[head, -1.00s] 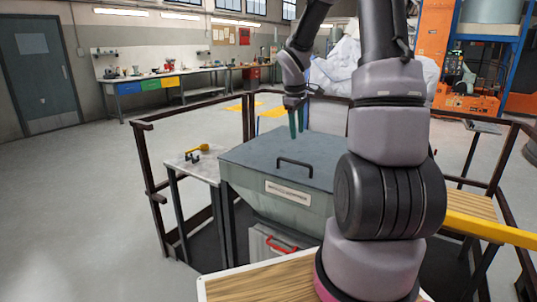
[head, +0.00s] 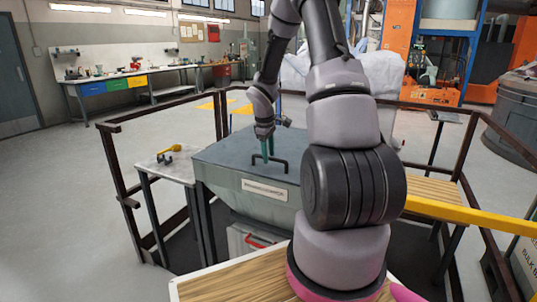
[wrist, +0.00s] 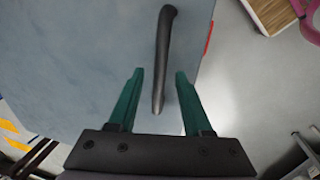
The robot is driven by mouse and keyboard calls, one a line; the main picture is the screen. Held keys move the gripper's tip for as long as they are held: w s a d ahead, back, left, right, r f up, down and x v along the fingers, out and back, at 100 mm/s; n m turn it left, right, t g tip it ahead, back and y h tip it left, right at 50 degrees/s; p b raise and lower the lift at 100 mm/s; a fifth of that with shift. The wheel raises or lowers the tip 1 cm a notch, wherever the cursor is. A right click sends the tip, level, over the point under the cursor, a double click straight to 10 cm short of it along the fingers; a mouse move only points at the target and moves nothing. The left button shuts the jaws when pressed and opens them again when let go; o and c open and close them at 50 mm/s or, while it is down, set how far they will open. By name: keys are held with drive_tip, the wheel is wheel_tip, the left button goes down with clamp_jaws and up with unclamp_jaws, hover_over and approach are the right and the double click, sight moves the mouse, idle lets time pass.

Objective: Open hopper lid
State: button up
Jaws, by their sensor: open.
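The hopper (head: 245,197) is a grey metal box with a label on its front. Its flat blue-grey lid (head: 225,155) is closed. A black bar handle (head: 270,161) stands on the lid near the front edge. My gripper (head: 267,157) points down at the handle with green fingers. In the wrist view my gripper (wrist: 155,72) is open, and the near end of the handle (wrist: 163,55) lies between the lines of the two fingers, closer to the right one. I cannot tell whether a finger touches it.
Dark railings (head: 125,170) enclose the area. A yellow bar (head: 465,213) crosses on the right. A wooden surface (head: 235,285) lies in front.

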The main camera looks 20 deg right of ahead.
clamp_jaws()
idle(1.4)
